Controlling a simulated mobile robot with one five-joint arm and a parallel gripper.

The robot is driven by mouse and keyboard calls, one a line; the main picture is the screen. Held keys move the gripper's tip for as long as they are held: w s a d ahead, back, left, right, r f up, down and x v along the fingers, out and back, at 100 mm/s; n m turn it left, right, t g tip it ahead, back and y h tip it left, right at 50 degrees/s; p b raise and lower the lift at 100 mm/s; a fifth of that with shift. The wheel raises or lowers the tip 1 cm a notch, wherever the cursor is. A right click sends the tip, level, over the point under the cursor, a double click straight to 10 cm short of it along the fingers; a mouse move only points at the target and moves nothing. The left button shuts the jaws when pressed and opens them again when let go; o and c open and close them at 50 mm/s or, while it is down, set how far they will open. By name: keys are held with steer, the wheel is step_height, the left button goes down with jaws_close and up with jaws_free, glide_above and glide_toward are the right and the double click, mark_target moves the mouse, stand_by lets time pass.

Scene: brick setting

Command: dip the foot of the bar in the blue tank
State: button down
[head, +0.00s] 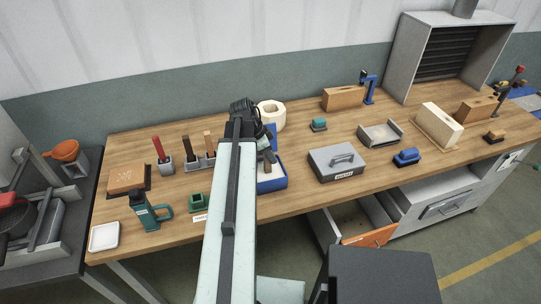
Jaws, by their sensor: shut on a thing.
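The blue tank (272,186) is an open blue box on the bench, right of my arm. My arm hides its left part. My gripper (266,148) is over the back of the tank, seen from behind and partly covered by my own arm. It is shut on a short dark grey bar (270,157), which hangs down tilted over the tank. The bar's lower end shows against the tank's inside. I cannot tell whether it touches the tank's contents.
A grey metal box (337,163) stands right of the tank. A cream hexagonal block (271,114) is behind. An orange-fronted drawer (371,236) is open below.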

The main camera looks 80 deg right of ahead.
steer(key=shift+r+p, duration=3.5)
steer(key=shift+r, duration=0.1)
steer(key=shift+f, duration=0.1)
steer(key=shift+s, duration=0.1)
